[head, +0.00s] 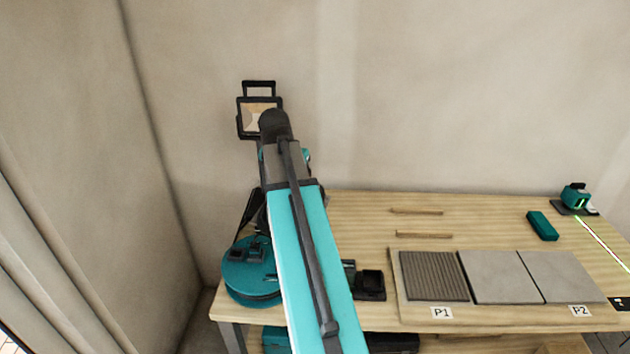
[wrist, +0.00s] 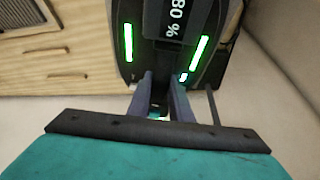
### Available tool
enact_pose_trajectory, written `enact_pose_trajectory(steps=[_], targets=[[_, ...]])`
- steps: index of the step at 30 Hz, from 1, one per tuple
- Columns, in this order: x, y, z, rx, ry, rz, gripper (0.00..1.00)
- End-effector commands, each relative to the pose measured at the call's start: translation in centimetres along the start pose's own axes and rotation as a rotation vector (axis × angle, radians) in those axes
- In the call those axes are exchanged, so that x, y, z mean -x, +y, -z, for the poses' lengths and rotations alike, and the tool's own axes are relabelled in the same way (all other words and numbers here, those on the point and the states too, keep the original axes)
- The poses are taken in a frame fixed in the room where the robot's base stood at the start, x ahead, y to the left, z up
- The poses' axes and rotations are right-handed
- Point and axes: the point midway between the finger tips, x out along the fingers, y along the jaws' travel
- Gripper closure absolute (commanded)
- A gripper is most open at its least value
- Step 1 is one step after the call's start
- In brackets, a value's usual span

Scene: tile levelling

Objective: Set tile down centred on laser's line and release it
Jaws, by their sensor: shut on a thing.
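My gripper (wrist: 163,106) has its two fingers close together in the wrist view. They meet a dark device (wrist: 171,55) with green light bars and an "80 %" display, and appear shut on it. In the head view my arm reaches up and away, and a black frame with a handle (head: 259,88) shows at its end, high over the table's left end. I cannot make out a tile in the grip. Two plain grey tiles (head: 505,277) lie side by side near the P2 label (head: 580,310). The laser (head: 575,196) stands at the back right, its green line (head: 603,243) running forward.
A ribbed panel (head: 435,276) lies by the P1 label, left of the grey tiles. Two thin wooden strips (head: 424,235) and a teal block (head: 542,226) lie behind. A round teal thing (head: 250,285) and a black tray (head: 371,284) occupy the left end.

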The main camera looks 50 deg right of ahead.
Motion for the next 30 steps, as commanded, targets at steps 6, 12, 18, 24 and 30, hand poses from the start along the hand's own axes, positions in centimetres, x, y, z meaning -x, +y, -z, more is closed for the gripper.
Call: enact_pose_trajectory(steps=[6, 12, 18, 24, 30], targets=[[1.6, -4.3, -2.8, 0.127, 0.005, 0.055, 1.0], [2.9, -7.9, -5.5, 0.242, 0.005, 0.102, 1.0], [4.2, -11.3, -8.6, 0.357, 0.004, 0.15, 1.0], [5.7, -14.4, -11.8, 0.472, 0.004, 0.198, 1.0], [7.2, -17.3, -15.2, 0.587, 0.004, 0.245, 1.0]])
